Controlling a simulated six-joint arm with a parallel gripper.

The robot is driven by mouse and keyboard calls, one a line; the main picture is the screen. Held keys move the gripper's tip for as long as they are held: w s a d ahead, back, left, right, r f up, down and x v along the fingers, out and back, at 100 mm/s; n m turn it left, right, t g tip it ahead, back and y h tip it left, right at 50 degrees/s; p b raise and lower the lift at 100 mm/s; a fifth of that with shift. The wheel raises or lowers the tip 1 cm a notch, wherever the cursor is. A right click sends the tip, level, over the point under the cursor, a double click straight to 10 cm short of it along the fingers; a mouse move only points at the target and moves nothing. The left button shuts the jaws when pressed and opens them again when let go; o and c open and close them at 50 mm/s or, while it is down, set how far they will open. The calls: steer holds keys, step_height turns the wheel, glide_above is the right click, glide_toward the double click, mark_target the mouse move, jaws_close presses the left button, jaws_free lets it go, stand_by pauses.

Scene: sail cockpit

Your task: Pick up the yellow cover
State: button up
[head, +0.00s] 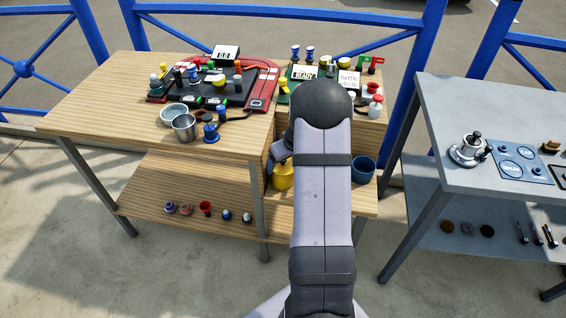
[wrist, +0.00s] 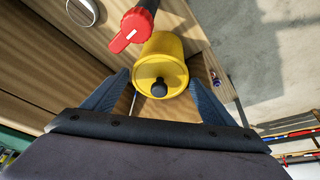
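The yellow cover (wrist: 165,55) is a yellow cylinder with a black knob on the end facing my gripper, in the middle of the wrist view. In the head view the yellow cover (head: 283,179) shows on the lower shelf, partly hidden by my arm. My gripper (wrist: 160,78) is open, one finger on each side of the knob end. The gaps beside the cover look small, and I cannot tell whether either finger touches it. My gripper is mostly hidden behind my arm in the head view.
A red-handled black part (wrist: 128,32) lies close beyond the left finger. A blue cup (head: 363,169) stands right of my arm. The wooden table (head: 98,95) holds a red-edged board and pots above. Small pieces line its lower shelf. A grey table (head: 440,110) stands right.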

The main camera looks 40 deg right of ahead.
steer(key=c, duration=0.8)
steer(key=shift+r, duration=0.1)
step_height(320, 180, up, 18)
steer(key=b, duration=0.1)
stand_by(0.4)
steer(key=shift+g, duration=0.5)
steer(key=f+p, duration=0.8)
steer(key=f, duration=0.2)
steer(key=shift+w+d+p, duration=0.1)
steer(key=shift+w+p, duration=0.15)
steer(key=shift+p, duration=0.15)
steer(key=shift+s+f, duration=0.1)
steer(key=shift+f, duration=0.35)
